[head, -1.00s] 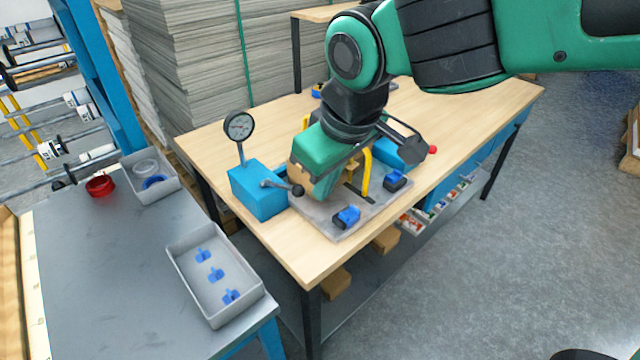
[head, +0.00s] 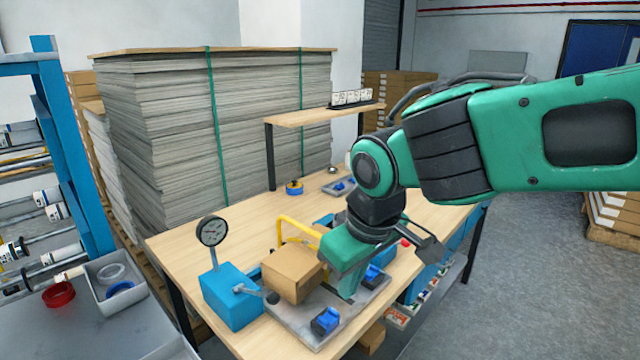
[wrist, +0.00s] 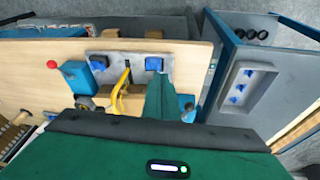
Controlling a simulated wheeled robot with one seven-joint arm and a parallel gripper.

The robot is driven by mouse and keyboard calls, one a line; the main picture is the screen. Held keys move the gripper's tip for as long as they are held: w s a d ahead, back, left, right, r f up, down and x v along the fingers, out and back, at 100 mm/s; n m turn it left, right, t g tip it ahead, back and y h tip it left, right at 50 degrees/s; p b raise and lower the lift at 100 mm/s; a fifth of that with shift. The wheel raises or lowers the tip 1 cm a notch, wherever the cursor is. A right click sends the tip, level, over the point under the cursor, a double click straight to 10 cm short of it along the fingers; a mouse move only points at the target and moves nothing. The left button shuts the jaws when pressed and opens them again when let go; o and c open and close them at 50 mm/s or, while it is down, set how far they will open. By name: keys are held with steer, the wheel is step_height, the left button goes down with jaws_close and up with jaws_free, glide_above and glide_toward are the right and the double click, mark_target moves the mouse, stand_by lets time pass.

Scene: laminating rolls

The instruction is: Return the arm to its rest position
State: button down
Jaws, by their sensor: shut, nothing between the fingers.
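My green arm reaches in from the right in the head view, over the wooden workbench (head: 190,250). My gripper (head: 348,292) points down, shut and empty, over the grey fixture plate (head: 298,331). It is just right of a brown block (head: 293,272), and I cannot tell whether its tips touch anything. Blue clamp pieces (head: 326,321) sit on the plate, and a yellow handle (head: 296,230) rises behind the block. In the wrist view my green fingers (wrist: 160,98) are together, beside the yellow handle (wrist: 121,90) and below a blue piece (wrist: 154,64).
A blue box (head: 232,297) with a dial gauge (head: 212,231) stands left of the plate. A raised shelf (head: 310,117) and a tall paper stack (head: 170,110) are behind. A grey tray (wrist: 240,90) with blue pieces lies on the side table.

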steer(key=s+d+f+m+g+h, duration=0.1)
steer(key=d+m, duration=0.3)
steer(key=d, duration=0.8)
steer(key=s+d+f+m+g+h, duration=0.1)
steer(key=d+f+m, duration=0.15)
steer(key=d, duration=0.95)
steer(key=s+d+f+m+g, duration=0.1)
steer(key=s+d+f+m, duration=0.2)
steer(key=s+d+m, duration=0.5)
steer(key=s+d, duration=0.4)
steer(key=s, duration=0.2)
steer(key=shift+d+y, duration=0.25)
steer(key=shift+y, duration=0.15)
steer(key=shift+w, duration=0.1)
steer(key=shift+w+f+g, duration=0.2)
steer(key=shift+w+g, duration=0.1)
steer(key=shift+w, duration=0.25)
steer(key=shift+s, duration=0.1)
